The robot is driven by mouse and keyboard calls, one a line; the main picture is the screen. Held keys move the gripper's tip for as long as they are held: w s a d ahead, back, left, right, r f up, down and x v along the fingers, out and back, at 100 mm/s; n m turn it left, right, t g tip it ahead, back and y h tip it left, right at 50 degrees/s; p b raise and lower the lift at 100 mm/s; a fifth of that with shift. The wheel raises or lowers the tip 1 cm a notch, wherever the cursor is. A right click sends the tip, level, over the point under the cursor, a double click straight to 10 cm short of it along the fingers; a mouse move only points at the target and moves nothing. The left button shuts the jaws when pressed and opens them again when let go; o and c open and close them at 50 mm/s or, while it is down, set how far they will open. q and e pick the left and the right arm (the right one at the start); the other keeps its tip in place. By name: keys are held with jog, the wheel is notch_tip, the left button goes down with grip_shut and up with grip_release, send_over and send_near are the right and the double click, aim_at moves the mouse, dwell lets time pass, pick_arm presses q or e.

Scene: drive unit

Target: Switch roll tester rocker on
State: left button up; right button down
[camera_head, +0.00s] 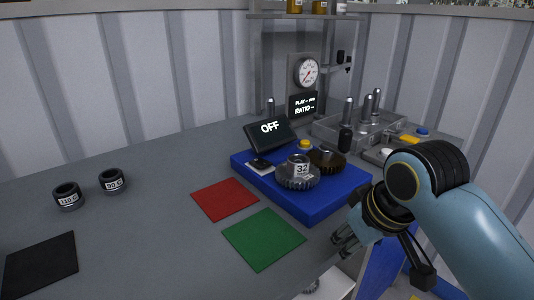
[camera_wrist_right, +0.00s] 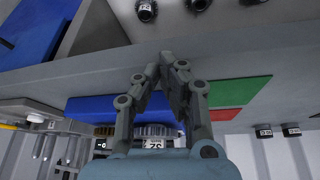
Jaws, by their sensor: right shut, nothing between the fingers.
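The roll tester is a blue base (camera_head: 312,206) with a tilted black display (camera_head: 270,130) that reads OFF. A small black part on a pale plate (camera_head: 259,166), which looks like the rocker, sits at the base's left side below the display; its tilt is too small to tell. A grey gear (camera_head: 297,181) marked 32 and a dark bronze gear (camera_head: 327,160) stand on the base. My right gripper (camera_head: 343,241) is shut and empty, in front of the base's right front corner, apart from the rocker. It also shows in the right wrist view (camera_wrist_right: 167,60). My left gripper is out of view.
A red mat (camera_head: 225,199) and a green mat (camera_head: 264,239) lie left of and in front of the base. Two black rings (camera_head: 68,196) and a black mat (camera_head: 41,264) are farther left. A clear tray with posts (camera_head: 350,135) and a dial gauge (camera_head: 307,72) stand behind.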

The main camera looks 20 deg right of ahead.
jog(key=shift+n+t+y, duration=0.4)
jog(key=shift+t+y, duration=0.1)
jog(key=w+r, duration=0.2)
jog(key=w, duration=0.1)
jog(key=w+a+r, duration=0.1)
jog(key=w+r, duration=0.1)
jog(key=w, duration=0.2)
jog(key=w+r, duration=0.3)
jog(key=w, duration=0.1)
jog(key=shift+w+a, duration=0.2)
jog(key=shift+a, duration=0.2)
jog(key=w+a+r+n+t+y, duration=0.1)
jog(key=w+a+r, duration=0.1)
jog(key=w+r, duration=0.7)
notch_tip(320, 180, up, 2)
jog(key=shift+w+a, duration=0.2)
jog(key=shift+w, duration=0.15)
jog(key=shift+f, duration=0.1)
send_over(260, 160)
jog(key=s, duration=0.2)
jog(key=f, duration=0.8)
jog(key=shift+d+f, duration=0.1)
jog(key=shift+d, duration=0.2)
jog(key=shift+s+d+f, duration=0.1)
jog(key=shift+s+f, duration=0.05)
jog(key=shift+f, duration=0.5)
jog(key=shift+s+f, duration=0.15)
jog(key=shift+f, duration=0.45)
jog(key=shift+s+f, duration=0.1)
jog(key=shift+f, duration=0.55)
